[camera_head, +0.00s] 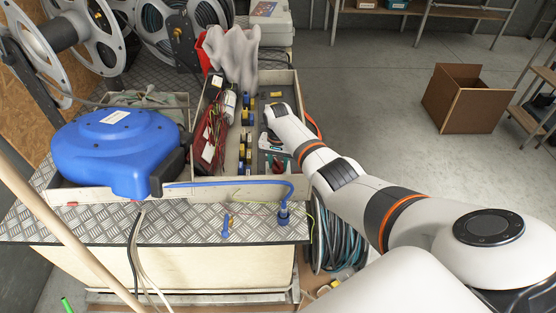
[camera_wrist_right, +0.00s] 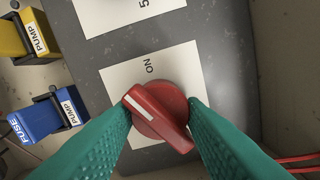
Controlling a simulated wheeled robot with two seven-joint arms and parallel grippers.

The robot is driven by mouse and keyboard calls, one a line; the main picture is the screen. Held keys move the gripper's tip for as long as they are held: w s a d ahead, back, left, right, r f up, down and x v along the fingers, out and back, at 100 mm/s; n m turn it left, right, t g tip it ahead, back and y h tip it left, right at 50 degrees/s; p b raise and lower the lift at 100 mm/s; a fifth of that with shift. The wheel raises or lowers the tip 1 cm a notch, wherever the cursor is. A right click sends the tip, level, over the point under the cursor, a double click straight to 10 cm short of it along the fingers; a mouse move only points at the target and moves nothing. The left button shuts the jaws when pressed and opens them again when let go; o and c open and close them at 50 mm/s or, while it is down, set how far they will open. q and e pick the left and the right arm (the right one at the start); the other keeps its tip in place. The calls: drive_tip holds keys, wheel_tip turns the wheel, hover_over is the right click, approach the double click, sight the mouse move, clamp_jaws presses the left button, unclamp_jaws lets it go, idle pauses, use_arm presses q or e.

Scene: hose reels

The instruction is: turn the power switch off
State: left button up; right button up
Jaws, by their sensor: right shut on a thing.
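The power switch (camera_wrist_right: 160,112) is a red rotary knob on a white plate (camera_wrist_right: 178,70) marked ON, fixed to a grey panel, in the right wrist view. A white line on the knob points to the upper left. My right gripper (camera_wrist_right: 160,104) has its two teal fingers on either side of the knob, shut on it. In the head view my right gripper (camera_head: 277,160) reaches down into the right part of the tray, where the arm and hand partly hide the panel. An OFF marking is not visible. My left gripper is not in view.
A yellow clip (camera_wrist_right: 22,35) and a blue clip (camera_wrist_right: 45,118), labelled PUMP, sit left of the panel. A cardboard box (camera_head: 465,98) stands on the open floor.

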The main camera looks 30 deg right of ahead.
sight(278, 162)
drive_tip(key=n, duration=0.2)
drive_tip(key=shift+r+n+p, duration=0.1)
drive_tip(key=shift+n+p, duration=0.2)
drive_tip(key=shift+n, duration=0.1)
drive_tip(key=n, duration=0.3)
drive_tip(key=shift+n, duration=0.3)
drive_tip(key=n, duration=0.5)
drive_tip(key=shift+n+p, duration=0.3)
drive_tip(key=shift+n, duration=0.1)
drive_tip(key=shift+w, duration=0.1)
drive_tip(key=o, duration=1)
wheel_tip(278, 162, up, 12)
drive_tip(key=shift+p, duration=0.45)
